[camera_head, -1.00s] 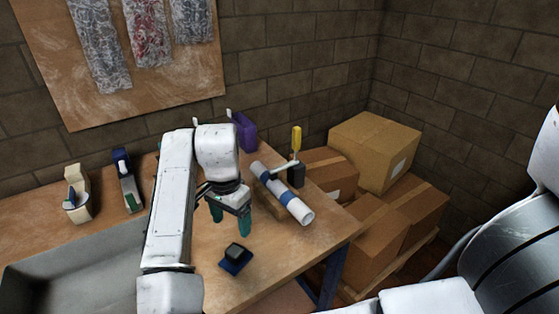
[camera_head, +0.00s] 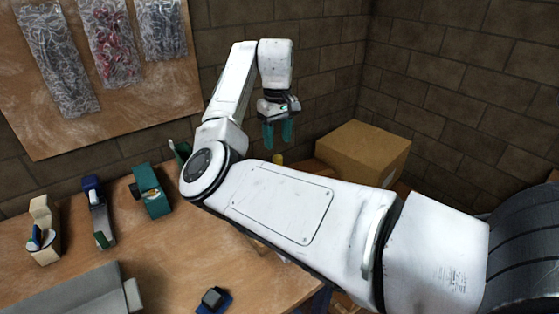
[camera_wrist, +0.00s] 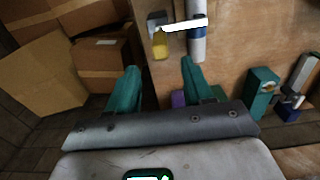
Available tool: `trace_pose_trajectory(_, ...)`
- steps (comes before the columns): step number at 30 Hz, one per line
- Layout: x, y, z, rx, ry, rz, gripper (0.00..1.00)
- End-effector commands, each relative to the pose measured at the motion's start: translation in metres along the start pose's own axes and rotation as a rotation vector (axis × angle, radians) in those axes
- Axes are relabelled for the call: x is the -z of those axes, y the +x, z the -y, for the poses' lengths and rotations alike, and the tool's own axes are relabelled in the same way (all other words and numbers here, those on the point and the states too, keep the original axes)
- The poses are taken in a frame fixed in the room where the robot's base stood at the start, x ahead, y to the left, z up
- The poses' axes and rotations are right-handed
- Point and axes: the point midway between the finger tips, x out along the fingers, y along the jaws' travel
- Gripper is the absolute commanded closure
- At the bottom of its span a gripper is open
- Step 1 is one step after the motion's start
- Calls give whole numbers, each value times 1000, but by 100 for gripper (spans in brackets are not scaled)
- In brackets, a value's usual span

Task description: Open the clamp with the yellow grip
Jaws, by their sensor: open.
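The yellow grip (camera_head: 278,159) of the clamp just shows above my arm in the head view. The rest of the clamp there is hidden behind my arm. In the wrist view the yellow grip (camera_wrist: 160,45) stands beside a grey block, with a white bar (camera_wrist: 182,25) reaching across to a white tube with a blue band (camera_wrist: 197,45). My gripper (camera_head: 279,132) is raised with its teal fingers pointing down. In the wrist view my gripper (camera_wrist: 159,70) is open and empty; the yellow grip appears between and beyond the fingertips, apart from them.
Cardboard boxes (camera_head: 365,150) stand right of the workbench (camera_head: 160,260). A blue pad with a dark block (camera_head: 213,299) lies near the front. Several tools, including a teal one (camera_head: 151,190), stand along the back left. A brick wall is behind.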

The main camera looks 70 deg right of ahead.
Motion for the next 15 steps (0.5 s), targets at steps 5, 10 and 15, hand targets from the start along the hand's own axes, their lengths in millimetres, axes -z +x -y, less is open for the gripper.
trace_pose_trajectory(5,-1,31,1,1,0,3,49)
trace_pose_trajectory(10,-1,61,1,0,2,2,49)
trace_pose_trajectory(15,0,84,1,0,3,1,49)
